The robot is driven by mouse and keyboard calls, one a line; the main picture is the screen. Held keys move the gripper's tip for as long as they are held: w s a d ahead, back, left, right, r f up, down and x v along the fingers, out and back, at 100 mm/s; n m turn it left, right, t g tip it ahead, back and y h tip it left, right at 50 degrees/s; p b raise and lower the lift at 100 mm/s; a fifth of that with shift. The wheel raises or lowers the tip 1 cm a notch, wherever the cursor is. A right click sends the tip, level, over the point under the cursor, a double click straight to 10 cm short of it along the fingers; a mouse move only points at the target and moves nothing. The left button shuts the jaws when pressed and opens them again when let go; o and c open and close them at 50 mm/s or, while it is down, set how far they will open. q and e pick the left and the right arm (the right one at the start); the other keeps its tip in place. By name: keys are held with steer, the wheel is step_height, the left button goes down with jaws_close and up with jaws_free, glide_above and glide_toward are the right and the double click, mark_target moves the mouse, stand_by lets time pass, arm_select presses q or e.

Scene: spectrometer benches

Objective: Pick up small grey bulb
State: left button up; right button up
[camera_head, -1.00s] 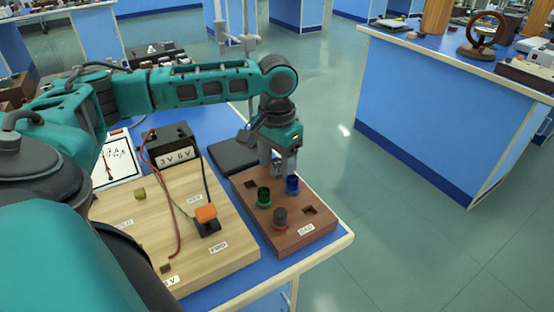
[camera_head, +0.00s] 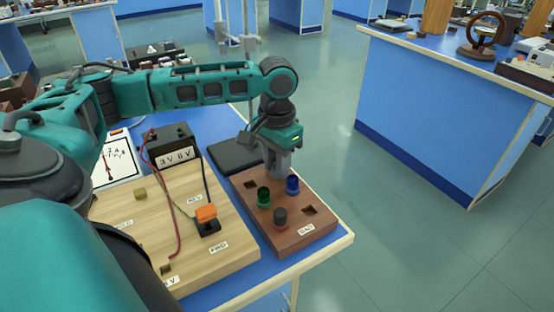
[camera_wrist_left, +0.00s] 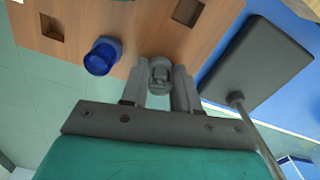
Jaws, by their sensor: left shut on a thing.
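My left gripper (camera_head: 278,172) points down over the far edge of a brown wooden block (camera_head: 325,228). In the left wrist view its two grey fingers (camera_wrist_left: 160,85) are shut on the small grey bulb (camera_wrist_left: 160,72), which sits between the tips. The bulb is hidden by the fingers in the head view, and I cannot tell whether it touches the block. My right gripper is not in view.
On the block stand a blue piece (camera_head: 292,184), close beside the fingers, a green one (camera_head: 264,196) and a dark grey one with a red base (camera_head: 281,217). A dark flat pad (camera_head: 232,155) lies behind. A wooden circuit board (camera_head: 232,262) lies left.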

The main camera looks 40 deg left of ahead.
arm_select(q)
step_height(320, 180, up, 5)
steer(key=shift+r+p, duration=0.1)
steer(key=shift+p, duration=0.7)
step_height(320, 180, up, 18)
steer(key=p, duration=0.9)
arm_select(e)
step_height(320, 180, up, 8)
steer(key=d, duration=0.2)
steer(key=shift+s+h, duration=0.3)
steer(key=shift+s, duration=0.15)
